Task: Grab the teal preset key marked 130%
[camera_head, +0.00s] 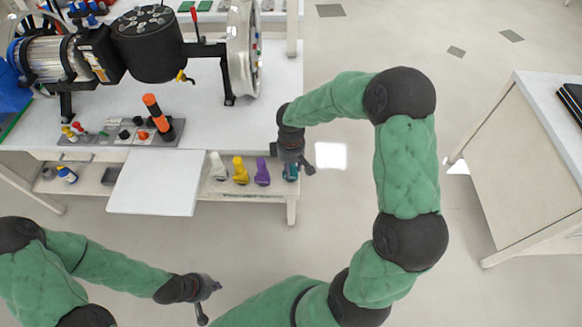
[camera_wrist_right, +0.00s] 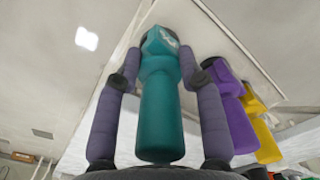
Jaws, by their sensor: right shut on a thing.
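The teal key (camera_wrist_right: 160,110) stands between the two purple-grey fingers of my right gripper (camera_wrist_right: 160,78) in the right wrist view. The fingertips press on both sides of it, and a pale marking on its end is too blurred to read. In the head view the teal key (camera_head: 291,172) is at the right end of the row on the low shelf, mostly hidden by my right gripper (camera_head: 292,165). My left gripper (camera_head: 208,298) is at lower left in the head view, away from the shelf, with its fingers apart and nothing between them.
A purple key (camera_head: 262,172), a yellow key (camera_head: 240,170) and a white key (camera_head: 217,167) stand left of the teal one on the shelf (camera_head: 205,192). The white worktable (camera_head: 215,125) overhangs behind. A white panel (camera_head: 155,183) juts out to the left. Open floor lies in front.

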